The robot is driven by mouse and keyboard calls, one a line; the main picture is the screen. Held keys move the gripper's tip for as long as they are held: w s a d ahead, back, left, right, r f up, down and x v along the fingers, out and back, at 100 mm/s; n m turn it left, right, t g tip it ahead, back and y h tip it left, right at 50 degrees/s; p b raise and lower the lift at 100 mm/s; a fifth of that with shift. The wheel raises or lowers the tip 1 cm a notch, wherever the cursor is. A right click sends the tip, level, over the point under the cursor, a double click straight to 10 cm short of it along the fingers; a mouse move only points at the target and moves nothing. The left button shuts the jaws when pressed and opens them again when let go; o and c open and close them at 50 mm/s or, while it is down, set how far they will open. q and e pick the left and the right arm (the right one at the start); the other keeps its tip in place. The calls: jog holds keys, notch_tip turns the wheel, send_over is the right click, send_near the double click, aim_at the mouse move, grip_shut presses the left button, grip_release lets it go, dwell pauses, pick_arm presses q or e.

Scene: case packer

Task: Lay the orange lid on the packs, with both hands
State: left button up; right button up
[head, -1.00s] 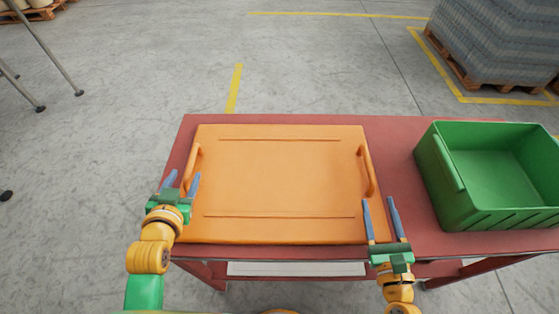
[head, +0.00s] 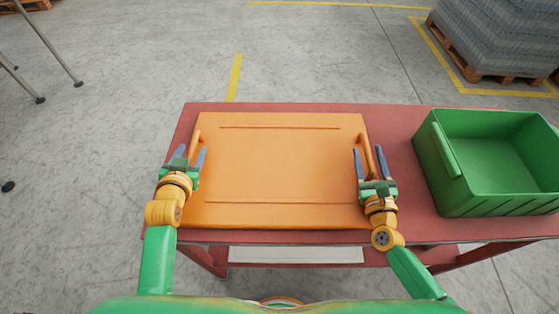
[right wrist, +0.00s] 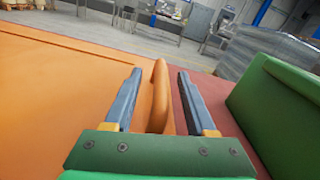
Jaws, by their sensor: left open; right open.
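The orange lid (head: 278,168) lies flat on the red table, with a raised handle along its left edge (head: 196,135) and another along its right edge (head: 367,150). My left gripper (head: 191,150) is open at the left handle, its blue fingers apart near the handle's front part. My right gripper (head: 369,152) is open, with a finger on each side of the right handle. In the right wrist view the handle (right wrist: 158,95) stands between the two open fingers, with gaps on both sides. No packs are visible.
A green bin (head: 490,165), empty as far as I see, stands on the red table (head: 405,190) to the right of the lid. A strip of table is free between them. Stacked goods on a pallet (head: 500,40) stand on the floor behind.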

pick_arm(q)
jog(key=shift+w, duration=0.1)
pick_arm(e)
jog(key=shift+w, duration=0.2)
pick_arm(q)
jog(key=shift+c, duration=0.2)
pick_arm(e)
jog(key=shift+c, duration=0.3)
pick_arm(q)
grip_shut()
pick_arm(e)
grip_shut()
jog(key=shift+s, duration=0.1)
jog(key=shift+r, duration=0.1)
